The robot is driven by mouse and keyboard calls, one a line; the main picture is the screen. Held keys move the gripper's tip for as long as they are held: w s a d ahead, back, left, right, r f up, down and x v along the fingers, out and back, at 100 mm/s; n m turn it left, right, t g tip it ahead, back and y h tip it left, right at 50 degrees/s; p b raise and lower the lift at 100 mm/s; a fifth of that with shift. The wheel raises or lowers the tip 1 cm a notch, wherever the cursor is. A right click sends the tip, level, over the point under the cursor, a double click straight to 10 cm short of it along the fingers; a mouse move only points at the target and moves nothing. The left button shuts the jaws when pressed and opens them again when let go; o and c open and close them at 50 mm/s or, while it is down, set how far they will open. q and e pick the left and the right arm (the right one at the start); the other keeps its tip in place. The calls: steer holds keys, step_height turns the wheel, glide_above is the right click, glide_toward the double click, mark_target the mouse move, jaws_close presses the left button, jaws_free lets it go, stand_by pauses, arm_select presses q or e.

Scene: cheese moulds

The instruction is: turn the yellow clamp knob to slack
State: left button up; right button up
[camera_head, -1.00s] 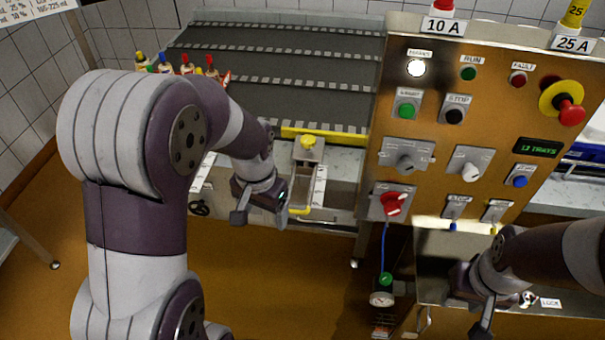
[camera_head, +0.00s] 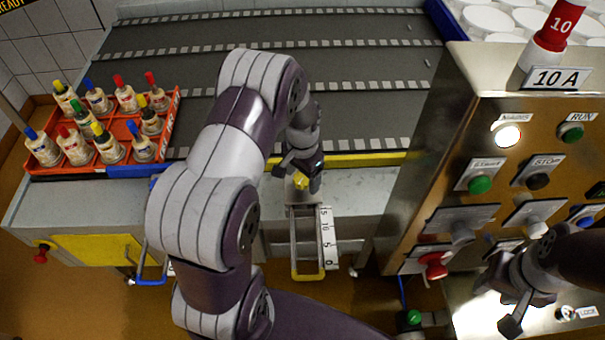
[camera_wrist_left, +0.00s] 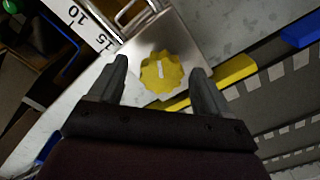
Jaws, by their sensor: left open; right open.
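The yellow clamp knob (camera_head: 300,183) sits on a small metal slide block at the front edge of the conveyor table. In the left wrist view the knob (camera_wrist_left: 161,73) is scalloped, with a pale mark on its top. My left gripper (camera_head: 300,172) is directly at the knob, partly over it in the head view. In the wrist view its two fingers (camera_wrist_left: 160,82) are open, one on each side of the knob, with gaps visible. I cannot tell how low they are. My right gripper (camera_head: 512,312) is at the lower right before the control panel, partly hidden by its arm.
A scale (camera_head: 327,238) with numbers and a metal frame with a yellow end (camera_head: 308,276) extend forward from the knob. A yellow rail (camera_head: 370,159) runs behind it. An orange crate of bottles (camera_head: 167,130) stands left. The control panel (camera_head: 480,130) stands right.

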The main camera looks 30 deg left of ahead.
arm_select(q)
steer(key=shift+w+a+f, duration=0.1)
steer(key=shift+a+f, duration=0.05)
steer(key=shift+c, duration=1.2)
steer(key=c, duration=0.8)
